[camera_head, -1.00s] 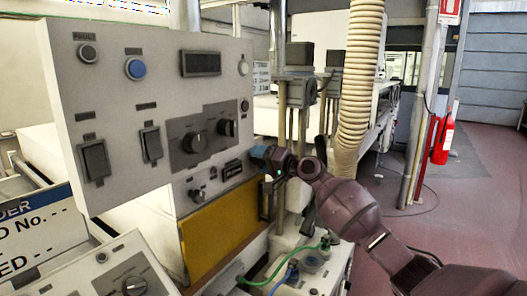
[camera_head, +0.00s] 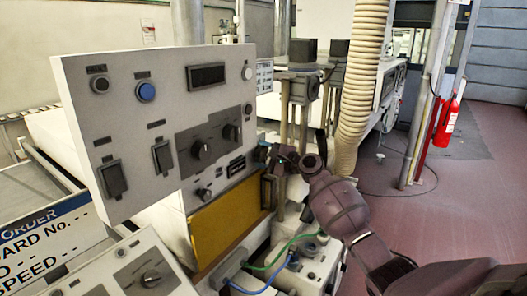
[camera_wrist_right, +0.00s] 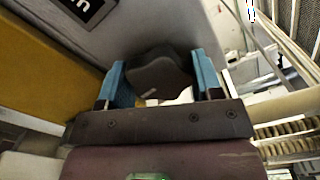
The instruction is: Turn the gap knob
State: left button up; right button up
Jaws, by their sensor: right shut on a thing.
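The gap knob (camera_wrist_right: 158,76) is a dark, rounded knob between the two blue fingers of my right gripper (camera_wrist_right: 162,84) in the right wrist view. The gripper is shut on it, with a finger on each side. In the head view, my right gripper (camera_head: 262,153) is at the right end of the lower panel section (camera_head: 218,178), above the yellow panel (camera_head: 228,217). There the gripper hides the knob. I cannot read a label for it. My left gripper is not in view.
The upper grey panel (camera_head: 130,115) carries a blue button (camera_head: 146,92), rocker switches and other knobs, left of my right gripper. A ribbed hose (camera_head: 356,95) hangs to its right. Green (camera_head: 290,243) and blue cables run below. Open floor lies at the right.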

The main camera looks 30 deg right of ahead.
jog(key=m, duration=0.6)
jog(key=shift+f, duration=0.1)
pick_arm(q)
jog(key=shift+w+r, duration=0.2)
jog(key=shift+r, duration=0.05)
pick_arm(e)
jog(key=m, duration=0.5)
jog(key=shift+m, duration=0.4)
jog(key=o, duration=0.9)
pick_arm(q)
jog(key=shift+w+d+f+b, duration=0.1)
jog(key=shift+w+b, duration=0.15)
jog(key=shift+b, duration=0.35)
pick_arm(e)
jog(key=shift+v, duration=5.4)
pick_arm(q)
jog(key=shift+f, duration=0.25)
